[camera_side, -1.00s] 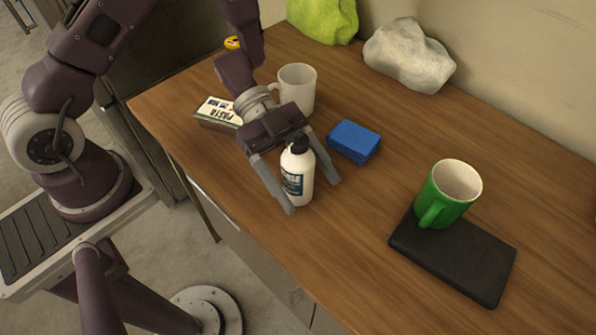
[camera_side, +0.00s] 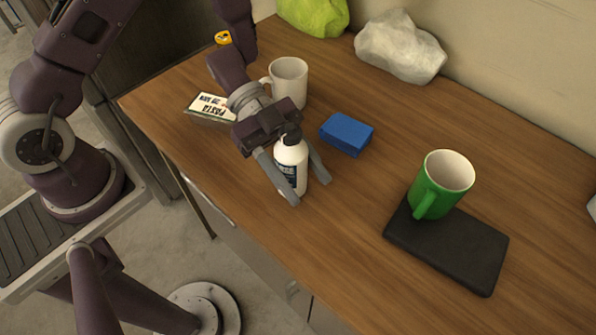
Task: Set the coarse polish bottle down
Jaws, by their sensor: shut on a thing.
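The polish bottle (camera_side: 291,158) is white with a dark cap and a dark label, upright in the side view. My gripper (camera_side: 305,192) is shut on it, one grey finger on each side of its body. The bottle's base is at or very near the wooden table top (camera_side: 330,240); I cannot tell whether it touches. The label is too small to read and is partly hidden by a finger.
A blue block (camera_side: 346,134) lies right of the bottle. A green mug (camera_side: 437,185) stands on a black pad (camera_side: 455,250) at right.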

